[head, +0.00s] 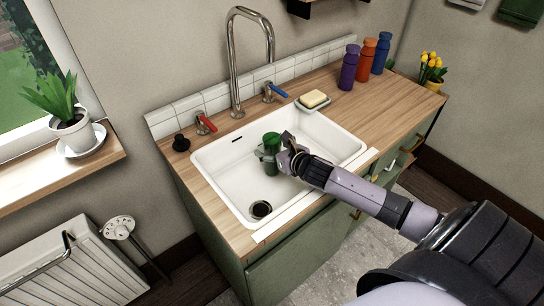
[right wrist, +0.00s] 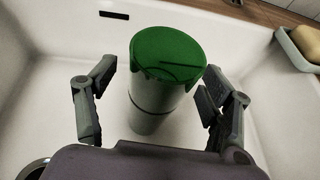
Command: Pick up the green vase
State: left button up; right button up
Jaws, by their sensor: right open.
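The green vase shows in the head view (head: 272,141) inside the white sink basin (head: 215,175). In the right wrist view the vase (right wrist: 167,55) has a bright green top with a jagged lower edge and a pale grey-green body with a dark band. My right gripper (head: 275,153) is in the basin at the vase, and its fingers hide part of the body. In the right wrist view my right gripper (right wrist: 160,88) is open, one finger on each side of the vase, with gaps visible. The vase's base is partly hidden. My left gripper is not in view.
A tall faucet (head: 232,60) and red (head: 205,122) and blue (head: 274,92) tap handles stand behind the basin. A soap dish (head: 313,101) sits at its back right corner. Purple (head: 349,68), orange (head: 367,60) and blue (head: 381,54) bottles stand farther right on the wooden counter.

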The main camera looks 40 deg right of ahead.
jog(key=shift+w+f, duration=0.1)
jog(key=shift+w, duration=0.2)
jog(key=c, duration=1.5)
jog(key=shift+c, duration=1.2)
